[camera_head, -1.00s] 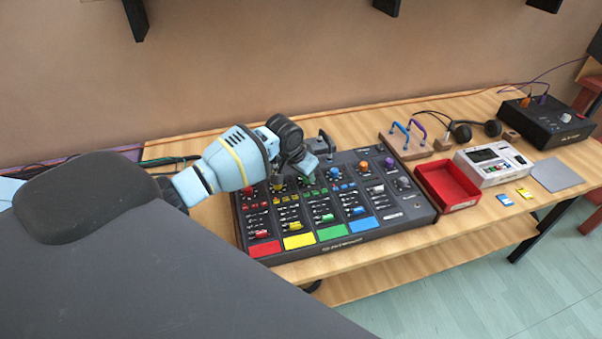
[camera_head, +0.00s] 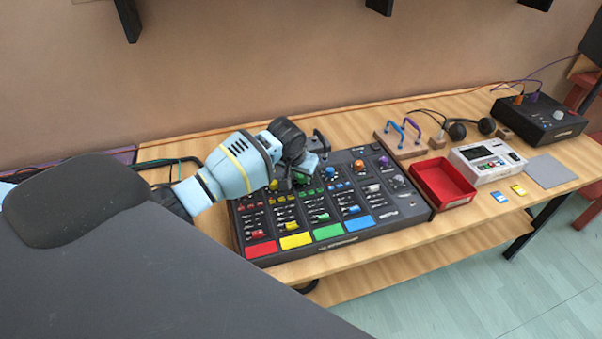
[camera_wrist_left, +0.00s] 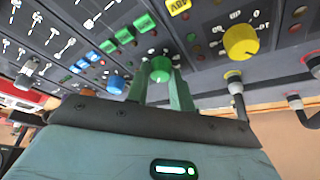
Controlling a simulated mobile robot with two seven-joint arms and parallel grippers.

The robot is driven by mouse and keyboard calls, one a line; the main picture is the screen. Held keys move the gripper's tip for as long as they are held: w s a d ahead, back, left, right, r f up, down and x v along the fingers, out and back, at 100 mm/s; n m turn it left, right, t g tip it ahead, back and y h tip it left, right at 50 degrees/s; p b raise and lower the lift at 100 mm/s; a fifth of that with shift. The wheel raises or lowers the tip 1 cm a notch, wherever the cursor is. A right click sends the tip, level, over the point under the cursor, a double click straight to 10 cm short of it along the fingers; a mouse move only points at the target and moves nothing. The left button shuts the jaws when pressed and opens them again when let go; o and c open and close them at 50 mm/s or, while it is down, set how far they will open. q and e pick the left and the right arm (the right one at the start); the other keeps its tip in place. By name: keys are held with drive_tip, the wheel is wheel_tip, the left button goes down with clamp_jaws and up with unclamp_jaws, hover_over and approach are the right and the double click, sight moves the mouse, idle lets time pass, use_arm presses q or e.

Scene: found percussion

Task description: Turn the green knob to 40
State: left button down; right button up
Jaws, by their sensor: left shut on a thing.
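The green knob (camera_wrist_left: 160,68) shows in the left wrist view, on the dark mixer panel, between the two green-tinted fingers of my left gripper (camera_wrist_left: 158,76). The fingers are closed on its sides. The setting of the knob cannot be read here. In the head view my left gripper (camera_head: 304,168) reaches down over the upper part of the mixer (camera_head: 400,212), and it largely hides the green knob there. My right gripper is not in view.
A yellow knob (camera_wrist_left: 240,42) and a blue knob (camera_wrist_left: 116,84) flank the green one in the wrist view. A red tray (camera_head: 443,183), a white device (camera_head: 487,161) and a rack with blue and purple handles (camera_head: 400,143) stand right of the mixer on the wooden table.

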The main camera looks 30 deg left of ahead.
sight(296, 189)
use_arm(q)
drive_tip(key=c, duration=1.2)
unclamp_jaws()
drive_tip(key=shift+c, duration=0.2)
drive_tip(key=v, duration=0.7)
drive_tip(key=shift+r, duration=0.45)
drive_tip(key=shift+s, duration=0.1)
